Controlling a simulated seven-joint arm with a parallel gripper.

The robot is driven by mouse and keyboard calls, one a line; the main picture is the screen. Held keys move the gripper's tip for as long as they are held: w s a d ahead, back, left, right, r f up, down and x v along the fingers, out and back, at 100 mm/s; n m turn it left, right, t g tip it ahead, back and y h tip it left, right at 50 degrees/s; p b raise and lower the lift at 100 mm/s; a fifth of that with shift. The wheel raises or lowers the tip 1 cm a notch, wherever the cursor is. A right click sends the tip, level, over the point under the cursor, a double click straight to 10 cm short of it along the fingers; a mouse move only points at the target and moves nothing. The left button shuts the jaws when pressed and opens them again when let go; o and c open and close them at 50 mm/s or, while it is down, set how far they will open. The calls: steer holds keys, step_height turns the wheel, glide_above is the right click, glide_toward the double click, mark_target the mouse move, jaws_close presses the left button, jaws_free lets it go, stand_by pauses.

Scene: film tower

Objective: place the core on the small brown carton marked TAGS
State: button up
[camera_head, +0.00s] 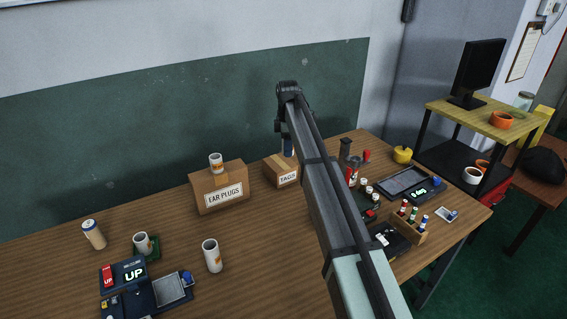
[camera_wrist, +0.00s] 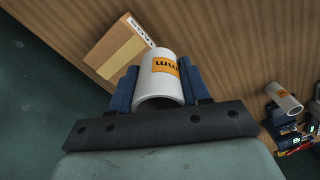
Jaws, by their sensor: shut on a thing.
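The small brown carton marked TAGS (camera_head: 287,180) stands on the table near the back wall, partly hidden by my arm. In the wrist view the carton (camera_wrist: 117,52) lies beyond the left finger, with its label at the top right. My gripper (camera_wrist: 158,72) is shut on a white core (camera_wrist: 160,72) with an orange label, between two blue fingers. In the head view my gripper (camera_head: 287,146) shows at the carton's back right, above its top. The held core cannot be made out there, and whether it touches the carton cannot be told.
The EAR PLUGS carton (camera_head: 221,196), with a white cylinder (camera_head: 216,160) on top, stands left of the TAGS carton. Another white cylinder (camera_head: 212,256) stands in front. A dark device (camera_head: 122,276) is at front left. A scale (camera_head: 408,185) and small bottles crowd the right.

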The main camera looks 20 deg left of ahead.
steer(key=m, duration=0.1)
glide_above(279, 162)
steer(key=shift+m, duration=0.7)
steer(key=shift+f, duration=4.7)
steer(key=shift+f, duration=0.1)
steer(key=o, duration=1.1)
steer(key=shift+o, duration=0.2)
step_height(279, 162, up, 12)
